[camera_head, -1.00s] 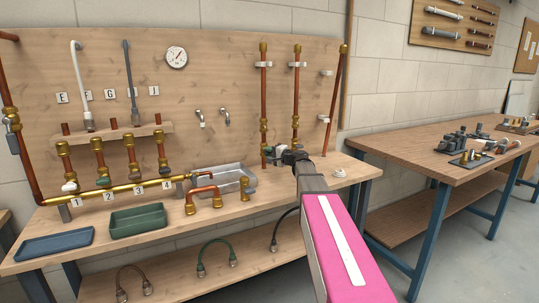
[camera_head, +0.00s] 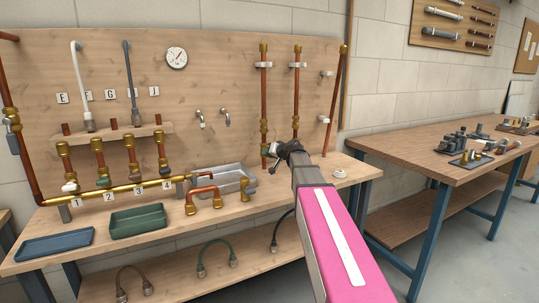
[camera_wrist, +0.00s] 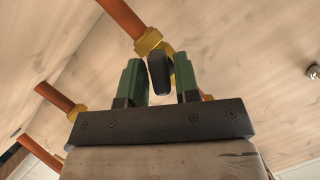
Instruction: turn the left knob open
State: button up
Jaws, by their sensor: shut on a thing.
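The left knob shows in the wrist view as a dark, rounded handle (camera_wrist: 160,74) just below a brass fitting (camera_wrist: 149,42) on a copper pipe. My gripper (camera_wrist: 162,82) has its two green fingers on either side of this handle and is shut on it. In the head view my gripper (camera_head: 272,151) reaches the lower end of the left upright copper pipe (camera_head: 264,95) on the board. The knob itself is mostly hidden there behind the gripper.
A second upright pipe (camera_head: 296,95) stands close to the right, with a leaning pipe (camera_head: 335,95) beyond. A grey metal tray (camera_head: 232,184) and loose copper elbows (camera_head: 204,196) lie on the bench left of my arm. A white coil (camera_head: 340,172) lies to its right.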

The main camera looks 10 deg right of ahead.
jog(key=n+h, duration=0.2)
jog(key=n, duration=0.2)
jog(key=shift+s+a+t+h, duration=0.1)
jog(key=shift+t+h, duration=0.3)
jog(key=shift+n, duration=0.3)
jog(key=o, duration=0.7)
jog(key=v, duration=1)
jog(key=shift+s+r, duration=0.2)
jog(key=shift+s, duration=0.15)
